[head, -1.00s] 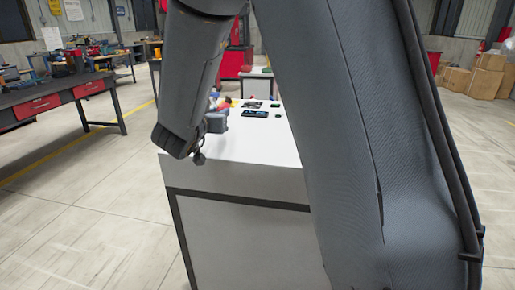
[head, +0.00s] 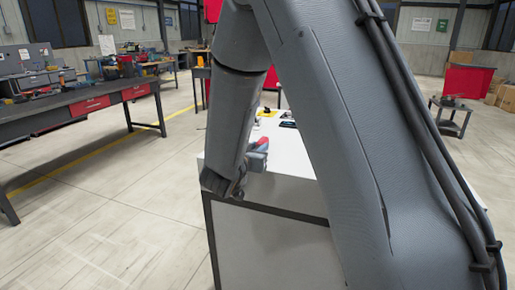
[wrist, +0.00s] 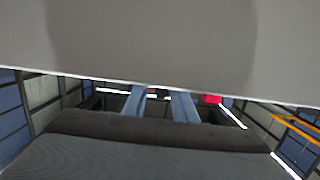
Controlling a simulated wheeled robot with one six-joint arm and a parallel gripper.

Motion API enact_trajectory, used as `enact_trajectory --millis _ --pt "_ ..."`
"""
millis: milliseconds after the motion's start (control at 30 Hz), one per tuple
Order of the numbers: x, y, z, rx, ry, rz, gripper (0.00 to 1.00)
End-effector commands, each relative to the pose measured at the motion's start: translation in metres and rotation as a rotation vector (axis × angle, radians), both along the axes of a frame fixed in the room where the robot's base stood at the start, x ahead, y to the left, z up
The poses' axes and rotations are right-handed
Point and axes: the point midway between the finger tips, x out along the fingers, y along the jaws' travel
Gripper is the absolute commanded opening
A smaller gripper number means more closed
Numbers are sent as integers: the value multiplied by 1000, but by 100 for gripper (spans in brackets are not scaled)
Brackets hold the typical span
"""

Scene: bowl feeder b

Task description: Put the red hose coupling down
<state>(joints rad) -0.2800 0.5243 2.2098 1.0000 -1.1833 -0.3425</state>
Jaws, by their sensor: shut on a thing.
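A white-topped table (head: 292,150) stands ahead, largely hidden behind my arm. My gripper (head: 258,158) shows small in the head view, just right of the forearm's lower end and near the table's front left part. A small red piece (head: 262,143), likely the red hose coupling, shows right at my gripper. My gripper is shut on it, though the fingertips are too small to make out. In the wrist view a broad grey surface fills the top and a dark grey rounded part fills the bottom. The coupling cannot be made out clearly there.
A yellow item (head: 266,112) and a dark flat item (head: 288,124) lie farther back on the table. A long dark workbench (head: 75,108) with red drawers stands left. A small dark stand (head: 452,116) is at right. The floor at front left is clear.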

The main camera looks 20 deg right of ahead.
Motion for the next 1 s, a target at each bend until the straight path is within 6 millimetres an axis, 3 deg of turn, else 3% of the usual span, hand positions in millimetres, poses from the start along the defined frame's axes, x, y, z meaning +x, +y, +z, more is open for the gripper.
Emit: enact_trajectory --millis 33,67,167,567,1000 --pt "0 0 -2 -1 1 0 0" --pt "0 0 -3 0 1 0 26" --pt "0 0 -2 -1 1 0 43" --pt "-2 2 3 -1 0 1 43" --pt "-67 50 14 0 0 4 43"
